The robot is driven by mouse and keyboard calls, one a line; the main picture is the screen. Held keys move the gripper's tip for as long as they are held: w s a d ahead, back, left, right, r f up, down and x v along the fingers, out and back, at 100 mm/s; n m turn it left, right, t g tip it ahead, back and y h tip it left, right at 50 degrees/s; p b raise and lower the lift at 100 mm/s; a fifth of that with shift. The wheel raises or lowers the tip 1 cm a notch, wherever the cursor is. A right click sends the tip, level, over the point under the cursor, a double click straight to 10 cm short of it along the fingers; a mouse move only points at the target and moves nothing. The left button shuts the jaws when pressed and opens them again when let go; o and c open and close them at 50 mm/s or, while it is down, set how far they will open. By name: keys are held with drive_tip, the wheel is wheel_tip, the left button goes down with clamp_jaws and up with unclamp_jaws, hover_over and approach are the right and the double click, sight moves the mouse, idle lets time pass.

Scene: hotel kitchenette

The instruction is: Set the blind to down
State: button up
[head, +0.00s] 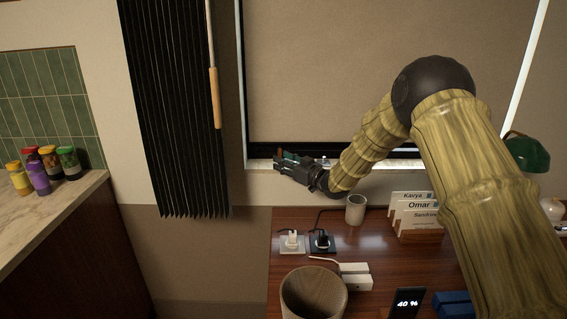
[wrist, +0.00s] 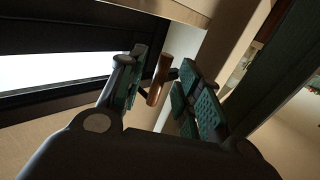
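The beige blind (head: 330,70) covers most of the window in the head view, reaching near a dark strip (head: 390,152) just above the sill. The top of the blind is out of view. My gripper (head: 281,165) is at the window's lower left corner, by the sill, pointing left. In the wrist view its fingers (wrist: 163,92) are apart. A small copper-brown cylinder (wrist: 159,80) shows between them, tilted. I cannot tell whether it touches a finger or what it hangs from.
A black pleated curtain (head: 175,110) with a wooden-handled wand (head: 214,98) hangs left of the window. Below is a desk (head: 250,250) holding a cup (head: 355,209), name cards (head: 412,214), sockets (head: 322,241) and a wooden bowl (head: 313,295). Jars (head: 41,180) stand on the left counter.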

drive_tip(key=shift+r, duration=0.1)
drive_tip(key=v, duration=1.2)
